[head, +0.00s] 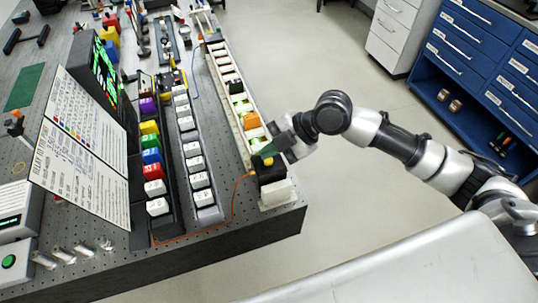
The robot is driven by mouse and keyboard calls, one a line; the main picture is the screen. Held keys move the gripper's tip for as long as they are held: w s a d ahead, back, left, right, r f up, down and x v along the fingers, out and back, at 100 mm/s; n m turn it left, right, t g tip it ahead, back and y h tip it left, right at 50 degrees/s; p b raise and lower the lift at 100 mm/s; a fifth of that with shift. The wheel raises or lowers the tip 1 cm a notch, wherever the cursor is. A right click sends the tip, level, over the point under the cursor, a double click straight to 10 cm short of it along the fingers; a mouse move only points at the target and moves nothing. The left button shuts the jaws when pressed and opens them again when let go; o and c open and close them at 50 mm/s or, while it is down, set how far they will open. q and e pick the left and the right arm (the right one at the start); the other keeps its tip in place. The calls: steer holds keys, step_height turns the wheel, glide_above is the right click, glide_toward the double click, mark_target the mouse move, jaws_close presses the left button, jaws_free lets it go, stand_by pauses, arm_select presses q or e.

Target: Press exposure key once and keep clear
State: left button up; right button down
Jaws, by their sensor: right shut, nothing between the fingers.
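My right gripper (272,149) comes in from the right and is shut and empty. Its tip is over the near end of the right-hand rail (226,101), close to a small yellow piece (268,161) on a black block (270,172). I cannot tell whether it touches them. Rows of keys stand on the bench: coloured and white keys (157,207) in the left row, white keys (201,180) in the middle row. Their labels are too small to read, so I cannot tell which is the exposure key. My left gripper is not in view.
A printed board (80,150) and a screen with green characters (107,68) stand left of the keys. A white block (277,193) sits at the near bench corner. An orange cable (233,205) runs along the bench's front. The floor (290,50) beyond the bench is clear.

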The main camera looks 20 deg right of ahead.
mark_target(270, 162)
step_height(270, 162, up, 6)
steer(key=p, duration=0.5)
stand_by(1.0)
